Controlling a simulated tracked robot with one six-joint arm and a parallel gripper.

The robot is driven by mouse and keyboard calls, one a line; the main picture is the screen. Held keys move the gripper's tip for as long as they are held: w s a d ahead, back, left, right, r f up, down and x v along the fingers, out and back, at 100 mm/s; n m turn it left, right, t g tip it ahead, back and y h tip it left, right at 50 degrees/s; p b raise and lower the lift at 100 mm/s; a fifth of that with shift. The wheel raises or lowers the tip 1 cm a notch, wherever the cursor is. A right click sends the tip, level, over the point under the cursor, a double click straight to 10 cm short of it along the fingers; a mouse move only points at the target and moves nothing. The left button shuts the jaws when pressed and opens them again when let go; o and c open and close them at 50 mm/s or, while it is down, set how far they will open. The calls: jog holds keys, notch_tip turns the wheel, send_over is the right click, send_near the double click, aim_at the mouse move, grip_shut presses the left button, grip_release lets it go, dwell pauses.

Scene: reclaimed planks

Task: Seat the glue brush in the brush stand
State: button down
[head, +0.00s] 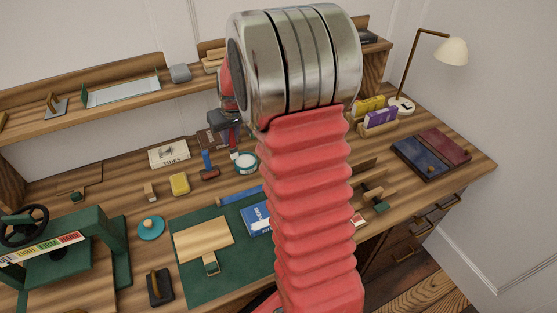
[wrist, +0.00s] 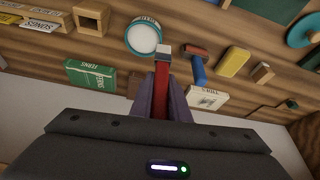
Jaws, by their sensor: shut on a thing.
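My gripper (wrist: 161,92) is shut on the glue brush (wrist: 162,78), which has a red handle and a pale grey end pointing away from the jaws. In the wrist view this end shows just beside the round teal tin. In the head view my gripper (head: 226,122) is over the back of the bench, partly behind my arm, and the brush is hard to make out there. A wooden block with a square opening (wrist: 90,17), which looks like the brush stand, is at upper left in the wrist view, apart from the brush. My arm seems to hide it in the head view.
The teal tin (wrist: 144,38), a blue-handled tool with a red head (wrist: 198,68), a yellow block (wrist: 235,62) and a green box (wrist: 90,76) are nearby. A green mat (head: 190,281) lies in front. A shelf (head: 110,107) runs along the wall.

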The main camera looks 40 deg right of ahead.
jog(key=s+d+r, duration=0.1)
jog(key=s+d, duration=0.1)
jog(key=d, duration=0.5)
jog(key=s+d+m, duration=0.1)
jog(key=s+d, duration=0.1)
jog(key=d, duration=0.6)
jog(key=shift+r+h, duration=0.3)
jog(key=shift+r, duration=0.05)
notch_tip(320, 180, down, 6)
jog(key=shift+f, duration=0.2)
jog(key=shift+f, duration=1.85)
jog(key=c, duration=1.7)
grip_release()
jog(key=shift+f, duration=0.1)
